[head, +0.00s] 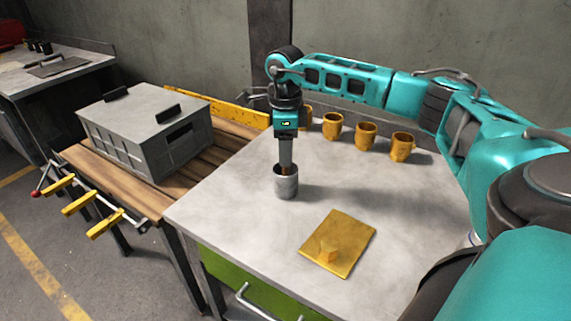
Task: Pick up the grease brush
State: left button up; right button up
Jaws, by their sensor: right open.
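A small grey metal pot (286,186) stands upright on the light worktop (225,195). A brown bit, likely part of the grease brush (286,170), shows at its mouth; the rest of the brush is hidden by the pot and my gripper. My right gripper (286,165) points straight down over the pot, its fingers at the rim. It is open, and the brown bit is at its fingertips; I cannot tell whether they touch. My left gripper is out of view.
Several orange mugs (365,135) line the back edge. A grey crate (145,135) sits on the wooden bench at left. The worktop's front left is clear.

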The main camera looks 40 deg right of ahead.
jog(key=shift+f, duration=0.1)
grip_shut()
dwell(0.4)
